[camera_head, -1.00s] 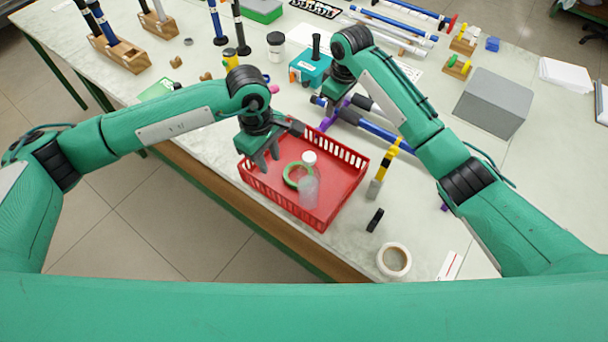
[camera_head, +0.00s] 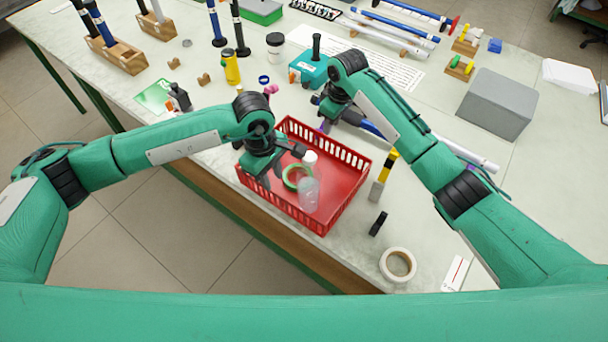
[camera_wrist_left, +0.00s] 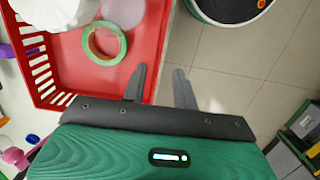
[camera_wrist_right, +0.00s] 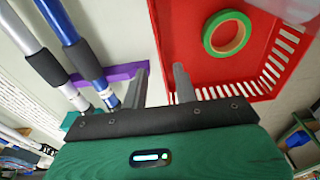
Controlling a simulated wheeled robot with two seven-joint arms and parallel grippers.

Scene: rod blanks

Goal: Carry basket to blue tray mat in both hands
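The red basket (camera_head: 345,200) sits on the bench near its front edge. Inside are a green tape roll (camera_head: 292,176) and a clear bottle (camera_head: 309,192) with a white cap. My left gripper (camera_wrist_left: 160,72) is open at the basket's left side, one finger inside the wall and one outside, over the floor. It also shows in the head view (camera_head: 262,168). My right gripper (camera_wrist_right: 162,72) is open, its fingers either side of the opposite wall; in the head view its fingertips are hidden or unclear. Gaps show beside both walls. I cannot make out a blue tray mat.
A purple piece (camera_wrist_right: 115,74) and blue and grey rods lie close outside my right gripper. A yellow-black piece (camera_head: 385,172), a black block (camera_head: 378,223) and a cream tape roll (camera_head: 397,264) lie right of the basket. A grey box (camera_head: 497,105) stands farther right.

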